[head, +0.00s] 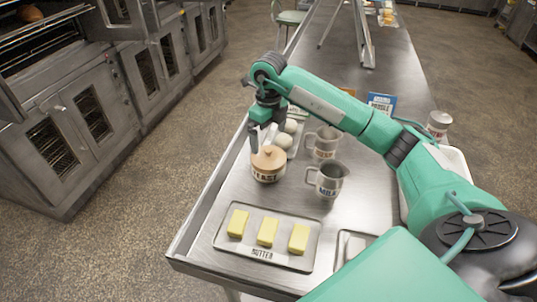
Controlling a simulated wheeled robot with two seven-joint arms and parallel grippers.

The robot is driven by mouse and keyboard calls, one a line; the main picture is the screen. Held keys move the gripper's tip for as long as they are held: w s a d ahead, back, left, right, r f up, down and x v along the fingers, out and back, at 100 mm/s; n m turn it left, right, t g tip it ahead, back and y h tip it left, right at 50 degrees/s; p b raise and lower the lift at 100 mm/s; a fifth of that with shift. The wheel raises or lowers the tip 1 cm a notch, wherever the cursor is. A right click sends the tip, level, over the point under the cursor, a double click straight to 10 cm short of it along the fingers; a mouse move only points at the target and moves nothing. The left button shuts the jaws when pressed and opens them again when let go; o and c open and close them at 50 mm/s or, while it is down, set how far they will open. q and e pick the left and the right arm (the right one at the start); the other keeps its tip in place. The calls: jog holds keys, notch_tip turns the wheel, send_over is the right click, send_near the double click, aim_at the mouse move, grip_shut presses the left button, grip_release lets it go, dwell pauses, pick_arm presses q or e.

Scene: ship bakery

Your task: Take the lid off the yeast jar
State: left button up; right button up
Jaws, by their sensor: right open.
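The yeast jar (267,175) is a cream jar with dark lettering, standing upright on the steel table. Its tan wooden lid (269,159) with a small round knob sits on top of it. My right gripper (262,143) points down from the end of the green arm, at the lid's back edge in the picture. It is open, with nothing seen between its fingers. I cannot tell whether a finger touches the lid. My left gripper is not in view.
The milk jug (330,181) and another steel jug (323,142) stand right of the jar. A tray (228,258) with three butter blocks lies in front. Dough balls (284,141) lie on a tray behind the jar. A lidded shaker (438,124) stands at the table's right edge.

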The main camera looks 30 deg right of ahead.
aim_at(269, 150)
jog(key=shift+f, duration=0.6)
jog(key=shift+f+p, duration=0.55)
jog(key=shift+p, duration=0.05)
notch_tip(269, 150, down, 3)
jog(key=shift+f+p, duration=0.15)
jog(key=shift+p, duration=0.6)
jog(key=shift+w+f, duration=0.1)
jog(key=shift+f, duration=0.3)
jog(key=c, duration=1)
jog(key=shift+s+a, duration=0.1)
jog(key=shift+s, duration=0.1)
jog(key=c, duration=0.3)
